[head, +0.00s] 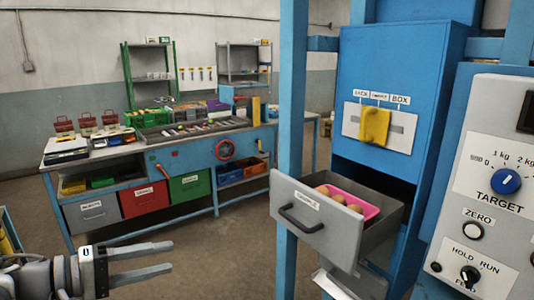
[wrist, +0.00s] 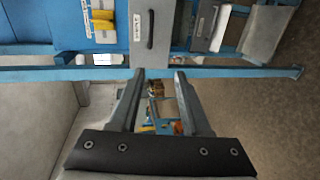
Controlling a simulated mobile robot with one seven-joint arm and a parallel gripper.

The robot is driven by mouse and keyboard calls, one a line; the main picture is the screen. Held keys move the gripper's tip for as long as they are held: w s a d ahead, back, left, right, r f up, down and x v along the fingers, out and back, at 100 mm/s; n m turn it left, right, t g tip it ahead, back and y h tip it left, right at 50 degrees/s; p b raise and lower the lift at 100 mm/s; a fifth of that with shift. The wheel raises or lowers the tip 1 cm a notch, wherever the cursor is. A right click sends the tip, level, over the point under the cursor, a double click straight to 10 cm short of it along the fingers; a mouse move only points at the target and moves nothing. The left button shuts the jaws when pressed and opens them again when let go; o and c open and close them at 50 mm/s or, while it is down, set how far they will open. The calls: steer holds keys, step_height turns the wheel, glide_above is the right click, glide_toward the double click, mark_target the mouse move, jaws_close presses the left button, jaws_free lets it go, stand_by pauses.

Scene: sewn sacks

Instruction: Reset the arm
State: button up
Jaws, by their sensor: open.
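My gripper (head: 143,262) is at the lower left of the head view, pointing right, with its two fingers apart and nothing between them. In the wrist view my gripper (wrist: 158,75) also shows open and empty. My arm enters from the lower left corner of the head view. The gripper is apart from the blue machine (head: 450,80) and to the left of its open grey drawer (head: 310,222). The drawer holds a pink tray (head: 358,203) with several brownish items. The drawer front (wrist: 152,35) shows sideways in the wrist view.
A blue post (head: 290,120) stands left of the drawer. A control panel (head: 490,190) with knobs fills the right edge. A workbench (head: 160,150) with bins stands behind. Open floor (head: 220,255) lies between the gripper and the post.

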steer(key=w+d+f+m+g+y, duration=0.1)
steer(key=d+f+g+y, duration=0.2)
steer(key=d, duration=0.8)
steer(key=w+d+m+g+y, duration=0.1)
steer(key=d+m+g+y, duration=0.3)
steer(key=d, duration=0.7)
steer(key=s+d+r+m+t+y, duration=0.2)
steer(key=s+d+y, duration=0.3)
steer(key=s+d, duration=0.6)
steer(key=shift+s+d+r+t+y, duration=0.35)
steer(key=shift+s+t, duration=0.35)
steer(key=shift+s, duration=1.1)
steer(key=shift+a, duration=0.1)
